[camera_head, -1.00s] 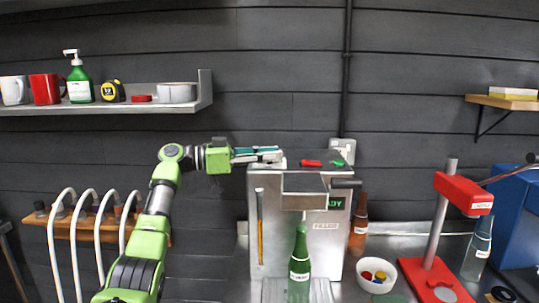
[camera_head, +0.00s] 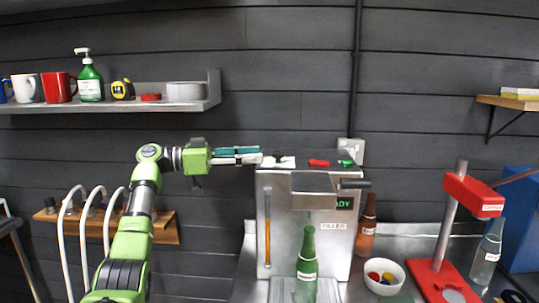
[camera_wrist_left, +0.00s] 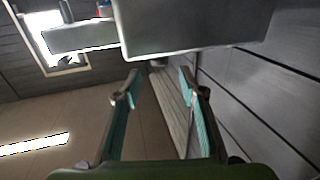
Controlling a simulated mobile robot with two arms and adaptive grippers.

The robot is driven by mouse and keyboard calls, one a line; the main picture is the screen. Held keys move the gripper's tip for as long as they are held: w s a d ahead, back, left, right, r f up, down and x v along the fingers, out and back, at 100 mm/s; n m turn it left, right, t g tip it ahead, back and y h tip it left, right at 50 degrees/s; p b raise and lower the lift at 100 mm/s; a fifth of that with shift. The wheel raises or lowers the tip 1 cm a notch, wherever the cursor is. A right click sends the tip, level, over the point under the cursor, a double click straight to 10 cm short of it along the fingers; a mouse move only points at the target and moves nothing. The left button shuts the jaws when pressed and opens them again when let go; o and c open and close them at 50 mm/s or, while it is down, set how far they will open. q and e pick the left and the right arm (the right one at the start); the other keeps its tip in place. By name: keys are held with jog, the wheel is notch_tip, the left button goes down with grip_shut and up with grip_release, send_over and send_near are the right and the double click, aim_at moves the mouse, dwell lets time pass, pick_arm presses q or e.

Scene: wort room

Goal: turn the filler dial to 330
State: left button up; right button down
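The filler (camera_head: 335,240) is a grey metal machine at the middle of the head view, with a green-lettered display and a FILLER label. A small dark knob with a pale part, seemingly the dial (camera_head: 284,160), sits on its top at the left; its setting is too small to read. My left gripper (camera_head: 260,154) points right at the filler's upper left edge, just left of the knob and apart from it. In the left wrist view my left gripper (camera_wrist_left: 160,82) has its teal-padded fingers apart, with nothing between them. My right gripper is out of view.
Red and green pieces (camera_head: 319,163) sit beside the knob. A green bottle (camera_head: 307,258) stands at the filler's front, a brown bottle (camera_head: 366,226) behind right. A bowl of caps (camera_head: 384,277) and a red press (camera_head: 440,270) stand right. A shelf (camera_head: 150,104) hangs above my left arm.

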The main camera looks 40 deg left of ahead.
pick_arm(q)
jog(key=shift+v, duration=2.15)
